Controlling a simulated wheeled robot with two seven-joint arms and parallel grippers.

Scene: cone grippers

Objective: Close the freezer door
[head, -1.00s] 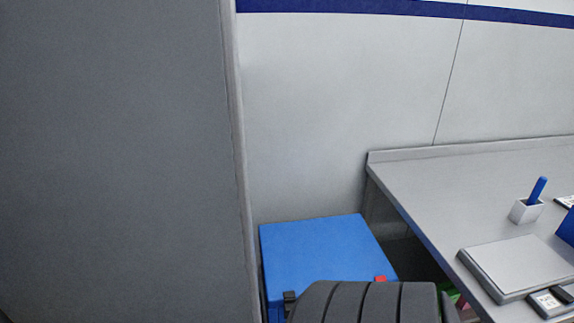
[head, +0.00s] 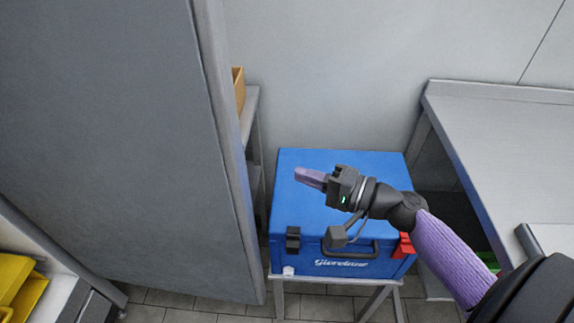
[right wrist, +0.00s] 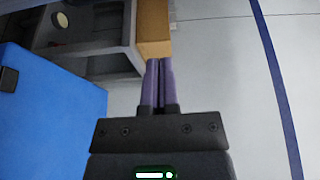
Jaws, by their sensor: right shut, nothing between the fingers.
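The freezer door (head: 115,140) appears to be the large plain grey panel filling the left of the head view. Its right edge runs from the top down to the floor area, standing away from the wall. My right gripper (head: 299,174) comes in from the lower right, with purple fingers pointing left toward the door's edge. It is apart from the door, over the blue box. In the right wrist view, its two fingers (right wrist: 158,84) are together with nothing between them. My left gripper is out of view.
A blue latched box (head: 325,215) sits on a low stand below my right gripper. A shelf (head: 250,125) with a cardboard box (head: 238,90) is behind the door's edge. A metal table (head: 500,140) stands right. Yellow items (head: 25,290) lie lower left.

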